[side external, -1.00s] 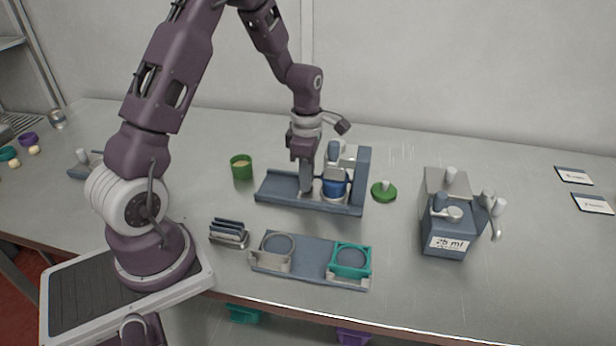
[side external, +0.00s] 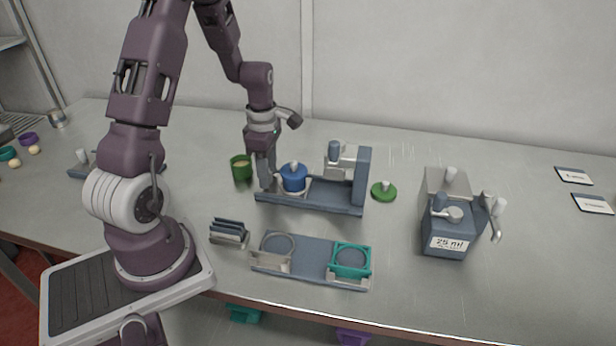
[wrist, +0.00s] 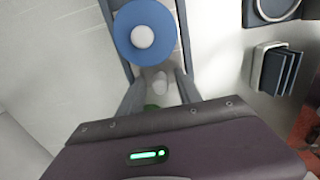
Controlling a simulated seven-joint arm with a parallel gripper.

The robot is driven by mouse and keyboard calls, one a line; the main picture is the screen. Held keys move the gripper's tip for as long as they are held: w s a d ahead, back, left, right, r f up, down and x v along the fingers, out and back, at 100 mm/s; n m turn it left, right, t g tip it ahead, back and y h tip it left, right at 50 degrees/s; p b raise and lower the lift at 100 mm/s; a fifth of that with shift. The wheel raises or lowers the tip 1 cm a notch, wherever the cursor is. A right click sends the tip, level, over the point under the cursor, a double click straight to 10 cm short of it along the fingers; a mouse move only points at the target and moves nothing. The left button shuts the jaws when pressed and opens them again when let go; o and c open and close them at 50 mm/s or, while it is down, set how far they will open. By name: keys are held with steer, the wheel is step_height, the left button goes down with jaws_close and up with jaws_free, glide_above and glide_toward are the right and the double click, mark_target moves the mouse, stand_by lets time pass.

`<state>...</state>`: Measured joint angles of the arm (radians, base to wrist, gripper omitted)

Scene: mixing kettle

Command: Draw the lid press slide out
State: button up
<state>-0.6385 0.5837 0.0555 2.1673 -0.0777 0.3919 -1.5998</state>
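The lid press (side external: 361,180) lies on the bench, its upright at the right end of a blue-grey rail (side external: 325,196). A blue round piece (side external: 294,177) with a pale knob on top sits on the rail's left part, clear of the press head (side external: 335,155). The blue piece also shows in the wrist view (wrist: 146,32). My gripper (side external: 266,184) is low at the rail's left end, beside the blue piece. In the wrist view my gripper's fingers (wrist: 161,77) stand apart, with a small pale handle (wrist: 159,84) between them and some gap visible.
A green cup (side external: 241,168) stands just behind the rail's left end. A green lid (side external: 384,191) lies right of the press. A two-ring holder (side external: 310,277) and a small rack (side external: 229,233) are in front. A 25 ml dispenser (side external: 447,225) stands at right.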

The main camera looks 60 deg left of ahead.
steer(key=shift+r, duration=0.1)
step_height(320, 180, up, 14)
stand_by(1.0)
